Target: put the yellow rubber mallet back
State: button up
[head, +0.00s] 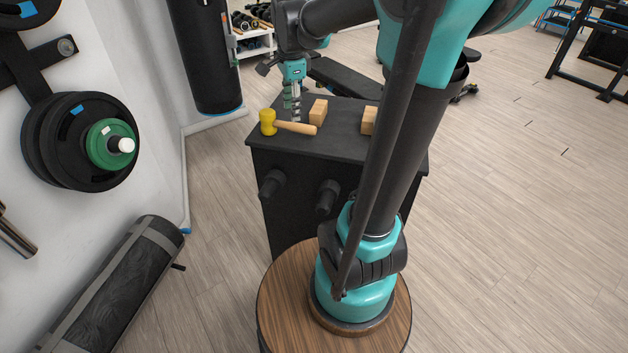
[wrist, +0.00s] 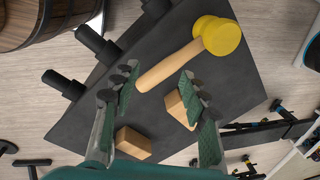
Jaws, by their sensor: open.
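The yellow rubber mallet (head: 268,121) lies on the black cabinet top (head: 345,120), its yellow head at the left end and its wooden handle pointing right. In the wrist view the mallet's yellow head (wrist: 218,36) is at the upper right. Its handle (wrist: 168,64) runs down-left, its end showing between my fingertips. My gripper (head: 291,112) is open and empty, pointing down by the handle; in the wrist view its two fingers (wrist: 158,78) stand either side of the handle's end. I cannot tell how far above the handle they are.
Two wooden blocks, one (head: 318,112) close to the mallet's handle and one (head: 369,121) farther right, stand on the top. Black pegs (head: 328,196) stick out of the cabinet's front. A black punching bag (head: 205,55) hangs behind left.

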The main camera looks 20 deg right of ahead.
jog(key=s+d+f+n+t, duration=0.1)
jog(key=s+f+n+t, duration=0.1)
jog(key=s+f+n, duration=1.4)
jog(key=shift+s+d+f+n+t, duration=0.15)
jog(key=shift+d+f+n+t, duration=0.05)
jog(key=shift+d+n+t, duration=0.25)
jog(key=shift+a, duration=0.1)
